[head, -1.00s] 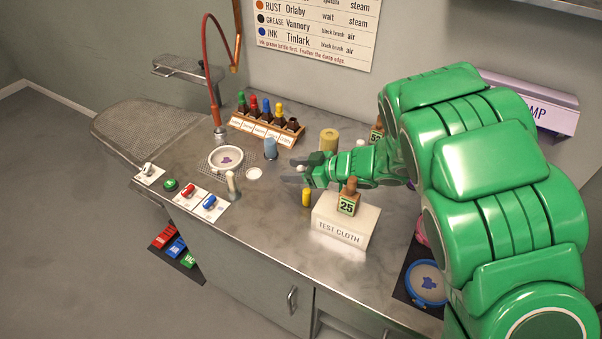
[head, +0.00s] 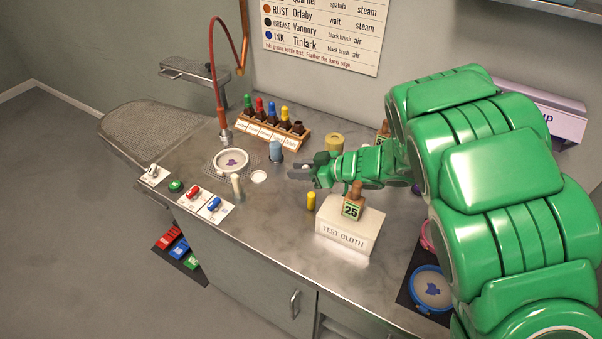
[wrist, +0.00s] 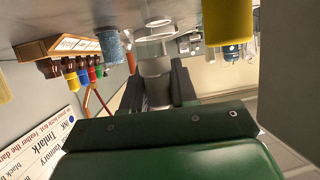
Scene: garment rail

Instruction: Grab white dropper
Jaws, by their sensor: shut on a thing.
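The white dropper (wrist: 155,66) shows in the wrist view as a pale upright cylinder with a wider collar, between my two dark fingers. My gripper (wrist: 157,88) is shut on it. In the head view my gripper (head: 299,170) is low over the metal counter, left of the tan cylinder. There the fingers mostly hide the dropper. I cannot tell whether its end touches the counter.
A yellow cylinder (head: 311,201) and the test cloth block (head: 345,232) with a stamp (head: 352,202) stand in front of my gripper.

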